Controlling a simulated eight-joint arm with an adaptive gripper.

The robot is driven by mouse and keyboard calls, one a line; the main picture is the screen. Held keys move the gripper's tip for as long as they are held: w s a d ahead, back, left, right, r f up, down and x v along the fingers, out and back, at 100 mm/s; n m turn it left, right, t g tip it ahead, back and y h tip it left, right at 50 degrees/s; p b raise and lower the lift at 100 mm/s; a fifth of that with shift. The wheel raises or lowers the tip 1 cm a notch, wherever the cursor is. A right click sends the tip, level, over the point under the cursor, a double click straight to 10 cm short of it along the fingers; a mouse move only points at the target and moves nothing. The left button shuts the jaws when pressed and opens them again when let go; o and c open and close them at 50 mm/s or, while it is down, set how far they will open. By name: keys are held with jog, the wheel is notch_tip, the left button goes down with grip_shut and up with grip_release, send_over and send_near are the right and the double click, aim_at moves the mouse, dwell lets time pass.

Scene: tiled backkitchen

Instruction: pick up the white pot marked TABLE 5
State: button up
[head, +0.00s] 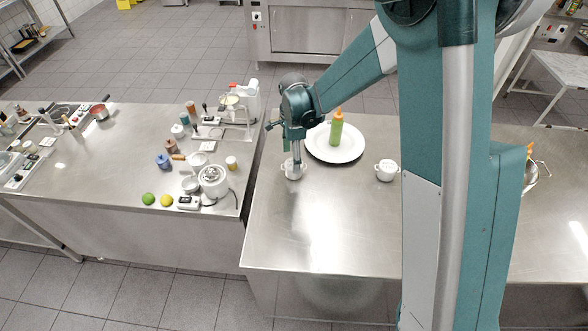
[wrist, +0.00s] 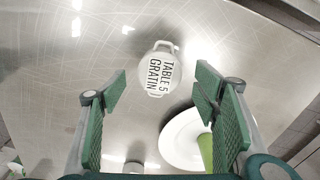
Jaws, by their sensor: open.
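A white pot (wrist: 160,56) with two small handles is marked TABLE 5 GRATIN in the wrist view. It stands on the steel counter, ahead of and between my open fingers. In the head view, it appears to be the white pot (head: 292,172) just left of the large plate, partly hidden by my gripper. My gripper (head: 297,163) points down right at this pot; it also shows in the wrist view (wrist: 162,88), with nothing between the fingers. How far the fingertips are above the pot is hard to tell. A second white pot (head: 386,171) with dark markings stands right of the plate.
The white plate (head: 352,155) carries a green bottle (head: 337,129) with an orange cap, close to the right of my gripper. The counter in front (head: 310,225) is bare. Across a narrow gap, the left counter (head: 100,160) holds a scale, jars, a lime and a lemon.

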jog(key=shift+f, duration=0.15)
jog(key=shift+f, duration=2.45)
jog(key=shift+c, duration=0.3)
jog(key=c, duration=1)
